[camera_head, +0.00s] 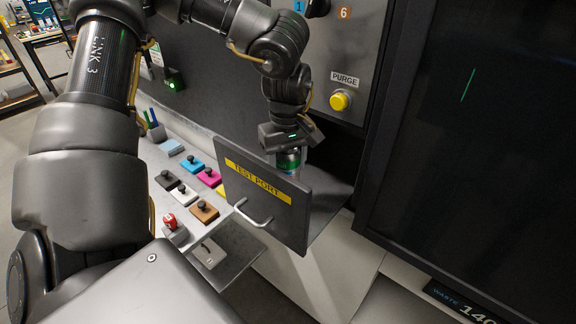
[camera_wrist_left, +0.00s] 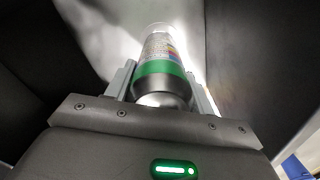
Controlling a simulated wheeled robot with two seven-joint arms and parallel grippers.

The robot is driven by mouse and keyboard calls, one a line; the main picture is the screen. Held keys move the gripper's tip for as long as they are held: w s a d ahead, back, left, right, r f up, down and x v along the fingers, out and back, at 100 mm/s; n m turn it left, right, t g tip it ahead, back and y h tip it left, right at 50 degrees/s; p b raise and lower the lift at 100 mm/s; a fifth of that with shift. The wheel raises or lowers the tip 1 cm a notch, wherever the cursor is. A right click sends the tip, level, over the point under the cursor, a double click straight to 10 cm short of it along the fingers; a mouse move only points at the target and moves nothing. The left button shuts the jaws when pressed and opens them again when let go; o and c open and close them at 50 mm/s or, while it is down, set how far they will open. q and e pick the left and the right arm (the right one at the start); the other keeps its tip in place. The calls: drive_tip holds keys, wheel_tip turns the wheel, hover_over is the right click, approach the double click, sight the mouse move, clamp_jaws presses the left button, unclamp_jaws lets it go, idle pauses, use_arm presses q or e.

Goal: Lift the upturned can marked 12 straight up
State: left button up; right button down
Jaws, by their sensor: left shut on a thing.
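The can (camera_head: 290,160), with a green band, is inside the open test port behind its door. In the left wrist view the can (camera_wrist_left: 161,62) shows a green band, a printed label and a dark, rounded end towards the camera. No number 12 can be read on it. My left gripper (camera_head: 289,148) points down into the port from above. In the wrist view its two fingers (camera_wrist_left: 160,85) stand on both sides of the can and are shut on it. My right gripper is not in view.
The grey test port door (camera_head: 268,205), with a yellow label and a handle, stands close in front of the can. A yellow purge button (camera_head: 340,100) is on the panel to the right.

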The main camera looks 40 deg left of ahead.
use_arm(q)
wheel_tip(320, 180, up, 9)
drive_tip(key=b, duration=0.2)
drive_tip(key=shift+b, duration=0.35)
drive_tip(key=shift+r, duration=0.55)
drive_tip(key=shift+p, duration=0.35)
